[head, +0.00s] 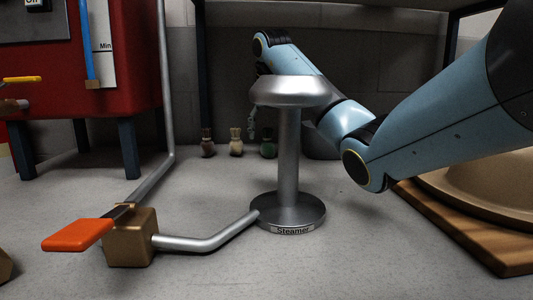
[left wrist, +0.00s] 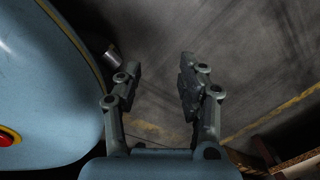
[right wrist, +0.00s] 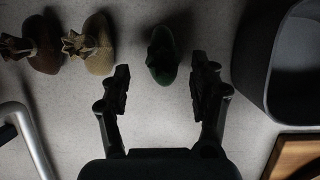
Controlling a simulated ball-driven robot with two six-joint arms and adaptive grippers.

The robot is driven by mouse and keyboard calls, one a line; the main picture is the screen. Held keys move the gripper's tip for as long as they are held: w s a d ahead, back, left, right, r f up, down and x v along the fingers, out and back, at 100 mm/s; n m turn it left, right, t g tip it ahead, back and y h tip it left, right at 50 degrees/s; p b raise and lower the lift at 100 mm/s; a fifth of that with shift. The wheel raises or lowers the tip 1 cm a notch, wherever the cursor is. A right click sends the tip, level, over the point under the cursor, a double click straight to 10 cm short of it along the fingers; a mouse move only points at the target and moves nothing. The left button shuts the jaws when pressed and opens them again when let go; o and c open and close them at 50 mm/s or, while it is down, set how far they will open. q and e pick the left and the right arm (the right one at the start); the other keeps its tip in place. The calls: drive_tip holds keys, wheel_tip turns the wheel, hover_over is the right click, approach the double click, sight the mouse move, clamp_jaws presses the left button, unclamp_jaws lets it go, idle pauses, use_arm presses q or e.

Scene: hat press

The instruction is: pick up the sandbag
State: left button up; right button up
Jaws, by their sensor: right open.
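Three small tied sandbags stand on the grey surface behind the steamer: a brown one (head: 207,143), a tan one (head: 236,142) and a dark green one (head: 268,144). In the right wrist view the green sandbag (right wrist: 163,55) lies just beyond my right gripper (right wrist: 160,80), between the lines of its fingers. The tan sandbag (right wrist: 98,45) and the brown sandbag (right wrist: 44,42) are to its left. My left gripper (left wrist: 160,85) is open and empty above a floor.
The steamer (head: 289,150) stands in front of the sandbags, with a pipe and an orange-handled valve (head: 78,235) at left. A dark bin (right wrist: 292,65) is right of the green sandbag. A wooden board (head: 480,225) with a hat form is at right. A red machine (head: 110,60) stands at left.

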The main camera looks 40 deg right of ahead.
sight(268, 134)
drive_tip(key=b+x, duration=0.1)
drive_tip(key=x, duration=0.3)
drive_tip(key=shift+s+d, duration=0.1)
drive_tip(key=shift+d+f+b, duration=0.1)
drive_tip(key=shift+f+b, duration=0.25)
use_arm(q)
drive_tip(key=w, duration=0.4)
drive_tip(key=shift+w+d+r, duration=0.1)
drive_tip(key=shift+d+r, duration=0.2)
drive_tip(key=shift+r, duration=0.05)
use_arm(e)
drive_tip(key=shift+c, duration=0.4)
drive_tip(key=c, duration=1.1)
clamp_jaws()
use_arm(q)
drive_tip(key=shift+w+r, duration=0.1)
use_arm(e)
drive_tip(key=shift+r, duration=0.15)
